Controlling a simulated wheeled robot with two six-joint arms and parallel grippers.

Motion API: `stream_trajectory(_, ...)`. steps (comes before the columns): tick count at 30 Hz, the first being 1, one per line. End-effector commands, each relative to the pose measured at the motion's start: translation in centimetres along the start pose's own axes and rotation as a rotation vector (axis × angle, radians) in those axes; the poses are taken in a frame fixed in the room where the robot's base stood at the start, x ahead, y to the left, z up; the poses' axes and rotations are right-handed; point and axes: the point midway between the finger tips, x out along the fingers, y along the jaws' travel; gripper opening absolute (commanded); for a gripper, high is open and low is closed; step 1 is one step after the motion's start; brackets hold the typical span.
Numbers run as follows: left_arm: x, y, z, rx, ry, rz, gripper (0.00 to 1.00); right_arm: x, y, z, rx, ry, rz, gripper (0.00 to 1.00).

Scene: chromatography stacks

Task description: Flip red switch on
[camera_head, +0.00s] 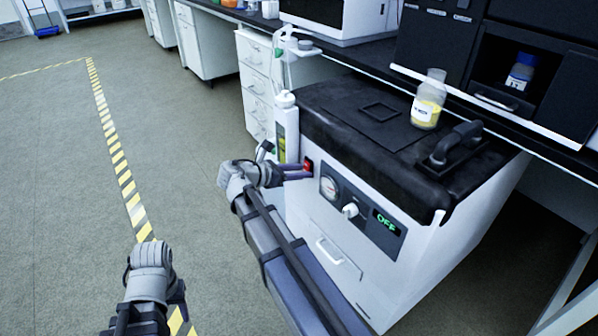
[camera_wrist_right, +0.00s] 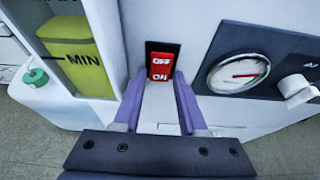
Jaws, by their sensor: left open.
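The red switch (camera_wrist_right: 161,67) is set in a black frame on the front of the white machine, with "OFF" on its upper part and "ON" on its lower part. In the head view the switch (camera_head: 307,165) is partly covered by my right gripper (camera_head: 298,172). My right gripper (camera_wrist_right: 158,98) has its two purple fingers apart, one on each side just below the switch, with nothing held. Contact with the switch cannot be told. The machine's display (camera_head: 385,221) reads "OFF" in green. My left gripper (camera_head: 178,294) is low at the left, away from the machine, open and partly hidden.
A gauge (camera_head: 329,188) and a white knob (camera_head: 350,210) sit right of the switch. A jar of yellow liquid (camera_head: 427,103) and a black handle (camera_head: 456,143) are on the lid. The left floor is clear.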

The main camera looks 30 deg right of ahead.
Motion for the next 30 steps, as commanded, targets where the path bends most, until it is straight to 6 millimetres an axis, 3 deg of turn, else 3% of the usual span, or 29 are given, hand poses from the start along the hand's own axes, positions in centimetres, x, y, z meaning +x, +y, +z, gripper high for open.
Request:
stream_trajectory(2,0.0,0.0,0.0,0.0,0.0,0.0,0.5,0.0,0.0,0.0,0.0,0.0,0.0,0.31)
stream_trajectory(10,0.0,0.0,0.0,0.0,0.0,0.0,0.5,0.0,0.0,0.0,0.0,0.0,0.0,0.01)
stream_trajectory(20,0.5,0.1,0.0,0.0,0.0,0.0,0.5,0.1,0.0,-0.3,0.0,-0.01,0.0,0.0)
stream_trajectory(30,5.4,0.5,-0.3,0.0,0.003,0.0,0.5,0.6,0.0,-1.2,0.0,-0.195,0.0,0.0)
